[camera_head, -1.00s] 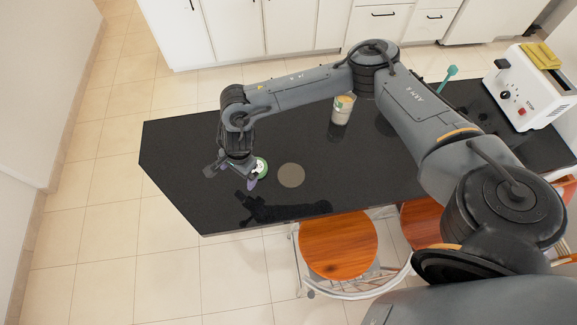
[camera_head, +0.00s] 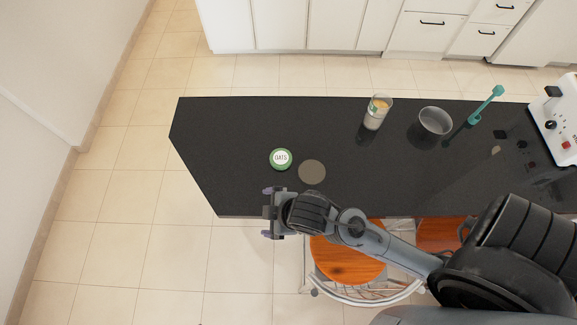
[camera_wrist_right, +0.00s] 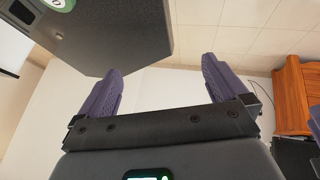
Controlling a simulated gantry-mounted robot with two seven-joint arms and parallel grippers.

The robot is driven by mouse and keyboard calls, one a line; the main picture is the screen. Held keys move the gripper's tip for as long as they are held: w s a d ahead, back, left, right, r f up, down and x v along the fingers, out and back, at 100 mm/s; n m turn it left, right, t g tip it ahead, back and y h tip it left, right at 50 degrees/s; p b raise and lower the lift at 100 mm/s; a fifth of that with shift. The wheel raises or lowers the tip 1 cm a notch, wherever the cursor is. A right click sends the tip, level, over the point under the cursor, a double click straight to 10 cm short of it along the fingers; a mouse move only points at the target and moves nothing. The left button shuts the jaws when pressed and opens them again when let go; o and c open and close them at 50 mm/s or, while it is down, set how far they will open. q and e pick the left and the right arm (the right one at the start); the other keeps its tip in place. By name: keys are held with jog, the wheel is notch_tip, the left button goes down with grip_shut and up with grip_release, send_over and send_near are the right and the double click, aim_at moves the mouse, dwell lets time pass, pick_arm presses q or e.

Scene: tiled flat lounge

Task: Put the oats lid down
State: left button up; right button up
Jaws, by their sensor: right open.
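The green oats lid (camera_head: 281,159), its white face marked OATS, lies flat on the black counter (camera_head: 230,130) toward its left end. It is just left of a flat grey-brown disc (camera_head: 312,172), apart from it. A corner of the lid also shows at the top left of the right wrist view (camera_wrist_right: 60,4). My right gripper (camera_head: 267,213) is at the counter's front edge, nearer the camera than the lid and clear of it. In the right wrist view its two purple fingers (camera_wrist_right: 163,85) are wide apart with nothing between them. My left gripper is not in view.
A glass jar with pale contents (camera_head: 375,115), a grey bowl (camera_head: 435,122), a teal utensil (camera_head: 487,104) and a white toaster (camera_head: 560,125) stand to the right on the counter. A wooden stool (camera_head: 345,262) is in front. The counter's left end is clear.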

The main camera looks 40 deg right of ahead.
jog(key=s+d+f+m+g+h, duration=0.1)
jog(key=s+d+f+m+g, duration=0.1)
jog(key=s+d+m, duration=0.5)
jog(key=shift+s+d+f+g+h, duration=0.3)
jog(key=shift+s+d+f+g, duration=0.1)
jog(key=shift+s, duration=0.15)
jog(key=shift+r, duration=0.15)
